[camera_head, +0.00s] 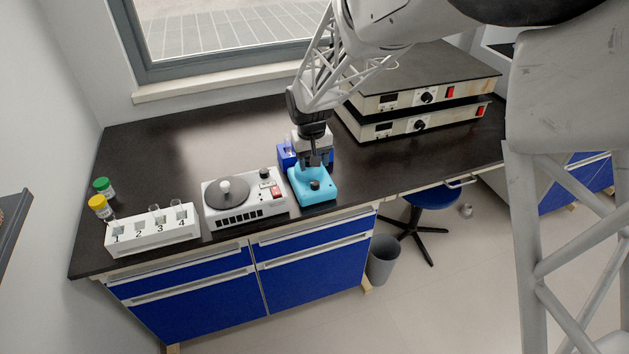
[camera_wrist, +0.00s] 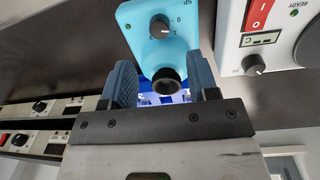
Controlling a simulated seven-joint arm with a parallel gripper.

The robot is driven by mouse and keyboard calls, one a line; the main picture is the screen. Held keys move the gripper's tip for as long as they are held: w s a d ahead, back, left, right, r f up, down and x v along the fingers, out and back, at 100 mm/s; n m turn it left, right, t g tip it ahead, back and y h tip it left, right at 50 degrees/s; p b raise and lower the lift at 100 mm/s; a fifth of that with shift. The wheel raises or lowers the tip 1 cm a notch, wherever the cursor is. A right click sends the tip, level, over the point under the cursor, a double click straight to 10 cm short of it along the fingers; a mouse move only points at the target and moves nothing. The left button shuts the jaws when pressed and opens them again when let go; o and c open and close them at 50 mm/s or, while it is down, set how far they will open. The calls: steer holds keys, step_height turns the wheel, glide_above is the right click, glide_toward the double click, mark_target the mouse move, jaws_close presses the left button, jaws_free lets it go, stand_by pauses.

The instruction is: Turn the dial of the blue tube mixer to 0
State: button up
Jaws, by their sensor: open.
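The blue tube mixer (camera_head: 318,197) stands near the front edge of the bench, right of the white plate device. Its black dial (camera_head: 315,185) is on its top face. In the wrist view the light blue mixer (camera_wrist: 140,48) shows its dial (camera_wrist: 160,27) with small markings beside it; I cannot read the exact setting. A black round cup (camera_wrist: 167,82) sits at the mixer's other end, between my fingers in that view. My gripper (camera_head: 315,161) is above the rear part of the mixer, pointing down. Its two blue-grey fingers (camera_wrist: 160,66) are apart, with the dial beyond their tips.
A white plate device (camera_head: 275,205) with a red switch stands left of the mixer. A white numbered rack (camera_head: 150,240) and two capped bottles are farther left. A dark blue object (camera_head: 285,155) is close behind the mixer. Stacked hot plates (camera_head: 385,128) stand behind right.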

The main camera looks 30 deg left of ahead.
mark_target(315, 182)
steer(key=shift+f, duration=0.1)
steer(key=shift+w+d+f, duration=0.1)
steer(key=shift+f, duration=1.85)
steer(key=shift+w+d+f, duration=0.1)
steer(key=shift+f, duration=1.8)
steer(key=c, duration=0.9)
